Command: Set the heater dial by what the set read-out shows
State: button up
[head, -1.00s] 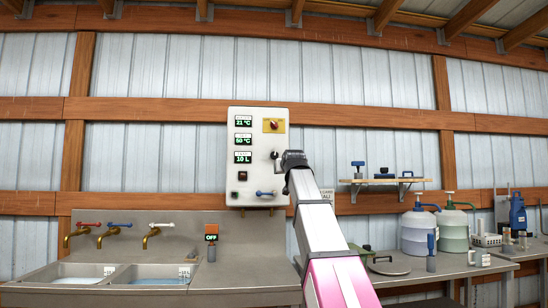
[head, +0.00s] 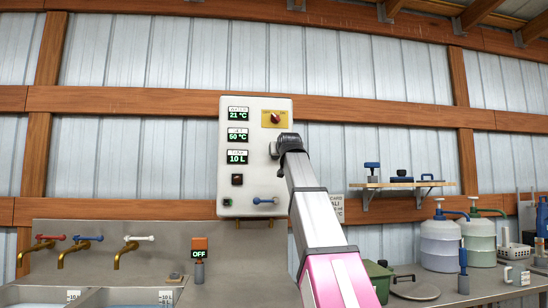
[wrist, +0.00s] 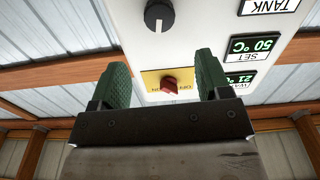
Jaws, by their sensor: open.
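The white heater panel (head: 256,185) is on the wall. Its set read-out (head: 238,135) shows 50 °C and also appears upside down in the wrist view (wrist: 257,45). The dark round dial (wrist: 158,15) is at the top of the wrist view, beyond my fingertips; in the head view it is largely hidden by my gripper. I cannot read its setting. My gripper (wrist: 164,72) is open, its green fingers apart. A red switch (wrist: 172,87) on a yellow ON/OFF plate shows between the fingers; I cannot tell if they touch it.
Other read-outs show 21 °C (head: 238,114) and 10 L tank (head: 237,157). A blue lever (head: 264,201) is low on the panel. Taps (head: 132,243) over sinks stand left, a shelf (head: 400,185) and jugs (head: 441,240) right.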

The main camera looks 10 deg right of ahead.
jog(key=w, duration=1.1)
jog(key=shift+w, duration=0.1)
jog(key=c, duration=0.9)
